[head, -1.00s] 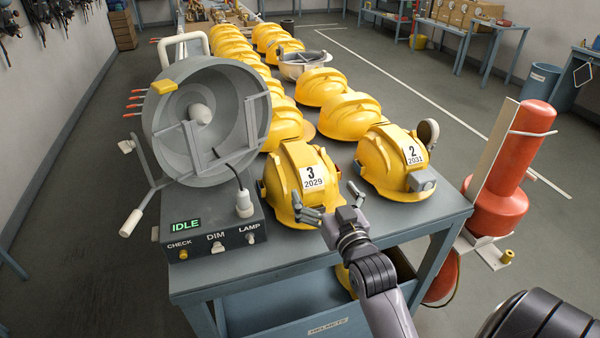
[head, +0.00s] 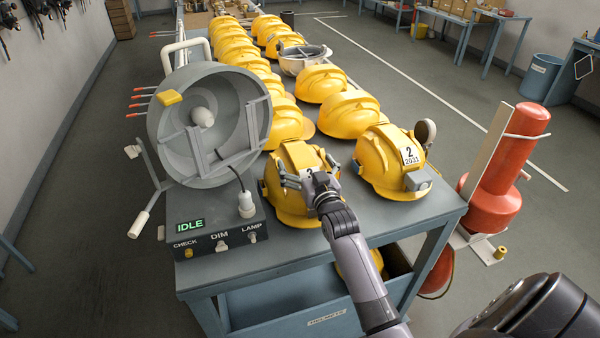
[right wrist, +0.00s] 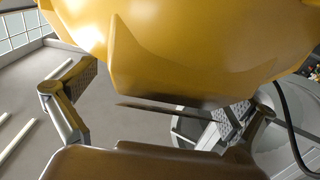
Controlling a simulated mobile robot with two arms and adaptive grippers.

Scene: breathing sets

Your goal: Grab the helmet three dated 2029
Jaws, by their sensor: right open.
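The yellow helmet three (head: 290,155) sits at the near edge of the bench, left of helmet two. My right gripper is in front of it and hides most of its white label; only part of the "3" shows and the date is covered. The right gripper (head: 308,172) is open, with its fingers spread over the helmet's front. In the right wrist view the helmet's yellow shell (right wrist: 200,45) fills the top, with one finger of the gripper (right wrist: 150,104) on either side of its lower edge. I cannot tell whether they touch it. My left gripper is not in view.
Helmet two (head: 385,160), labelled 2031, stands close on the right. A grey lamp drum (head: 165,120) and a control box (head: 215,235) reading IDLE stand close on the left. Several yellow helmets line the bench (head: 400,215) behind. A red cylinder (head: 505,165) stands right of the bench.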

